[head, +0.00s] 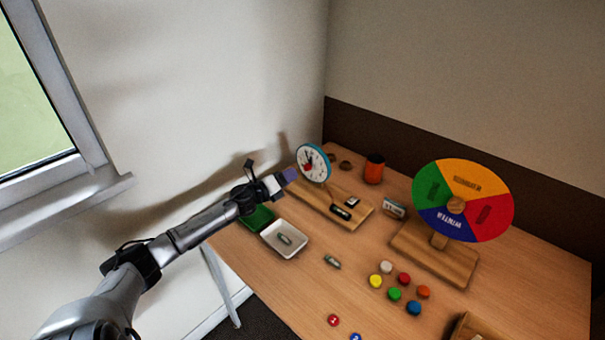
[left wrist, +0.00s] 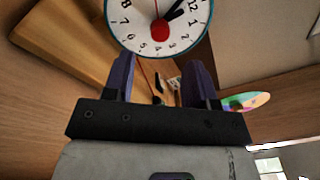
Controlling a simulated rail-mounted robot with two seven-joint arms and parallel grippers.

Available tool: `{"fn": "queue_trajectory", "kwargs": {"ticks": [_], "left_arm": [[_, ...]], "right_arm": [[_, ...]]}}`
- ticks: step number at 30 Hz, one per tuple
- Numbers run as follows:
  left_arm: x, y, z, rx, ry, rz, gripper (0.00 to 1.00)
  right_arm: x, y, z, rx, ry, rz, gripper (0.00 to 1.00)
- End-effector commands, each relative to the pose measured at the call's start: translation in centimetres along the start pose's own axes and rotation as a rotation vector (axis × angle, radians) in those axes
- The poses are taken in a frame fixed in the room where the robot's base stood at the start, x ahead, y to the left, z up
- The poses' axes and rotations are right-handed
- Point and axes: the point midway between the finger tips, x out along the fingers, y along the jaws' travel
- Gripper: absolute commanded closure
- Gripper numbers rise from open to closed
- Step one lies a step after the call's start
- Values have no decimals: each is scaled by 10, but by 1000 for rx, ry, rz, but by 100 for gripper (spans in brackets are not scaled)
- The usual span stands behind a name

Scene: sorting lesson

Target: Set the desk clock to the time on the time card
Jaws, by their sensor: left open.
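The desk clock (head: 313,162) has a white face and blue rim and stands at the far left of the desk. Its face (left wrist: 185,28) fills the top of the left wrist view, numerals turned, with dark hands and a red knob (left wrist: 160,30). My left gripper (head: 290,175) is open and empty, just left of the clock in the head view; its purple fingers (left wrist: 159,65) show below the face in the wrist view. I cannot tell whether they touch it. A small upright card (head: 394,207), possibly the time card, stands behind the wooden board; its print is unreadable.
The wooden board (head: 318,203) holds small dark pieces.

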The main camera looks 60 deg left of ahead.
Motion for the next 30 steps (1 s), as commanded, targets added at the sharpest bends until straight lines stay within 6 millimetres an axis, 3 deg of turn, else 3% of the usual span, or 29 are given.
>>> {"fn": "queue_trajectory", "kwargs": {"ticks": [12,30], "left_arm": [[48,0,1,-2,-3,-1,48],[64,0,1,0,-1,0,48]], "right_arm": [[15,-2,4,4,1,-4,57],[19,0,6,-5,1,3,57]]}}
